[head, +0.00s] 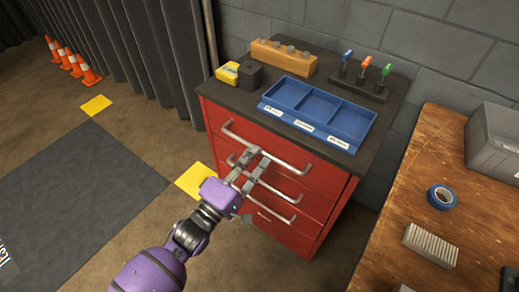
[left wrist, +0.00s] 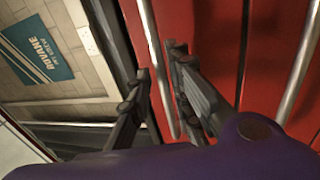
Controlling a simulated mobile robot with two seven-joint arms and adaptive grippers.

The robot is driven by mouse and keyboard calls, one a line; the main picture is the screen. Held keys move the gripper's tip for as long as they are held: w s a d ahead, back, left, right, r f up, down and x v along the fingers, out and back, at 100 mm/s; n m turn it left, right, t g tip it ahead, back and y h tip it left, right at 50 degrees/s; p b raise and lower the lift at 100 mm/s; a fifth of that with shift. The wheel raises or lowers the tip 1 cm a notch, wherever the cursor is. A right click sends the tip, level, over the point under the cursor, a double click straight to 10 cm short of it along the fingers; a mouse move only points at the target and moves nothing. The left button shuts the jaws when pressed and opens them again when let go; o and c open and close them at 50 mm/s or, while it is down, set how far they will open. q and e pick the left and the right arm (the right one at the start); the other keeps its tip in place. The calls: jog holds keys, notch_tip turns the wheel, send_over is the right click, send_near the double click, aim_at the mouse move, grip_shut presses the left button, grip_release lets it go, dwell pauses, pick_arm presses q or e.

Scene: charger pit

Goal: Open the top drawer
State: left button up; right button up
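The red cabinet (head: 330,178) has a dark top and several drawers with silver bar handles. The top drawer (head: 300,150) looks closed, its front level with the drawers below. Its handle (head: 284,155) runs across the front; the bar also shows in the left wrist view (left wrist: 152,40). My left gripper (head: 258,154) is at the middle of this handle. In the left wrist view its two fingers (left wrist: 158,62) are apart, one on each side of the bar, with a gap still showing. I cannot tell whether either finger touches the bar. My right gripper is out of view.
Lower handles (head: 285,190) lie just below my left gripper; one shows at right in the left wrist view (left wrist: 300,65). A blue tray (head: 345,122) sits on the cabinet top. A wooden bench (head: 400,205) stands close on the right. Open floor lies left.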

pick_arm(q)
jog(key=shift+x, duration=1.45)
grip_shut()
jog(key=shift+a, duration=0.1)
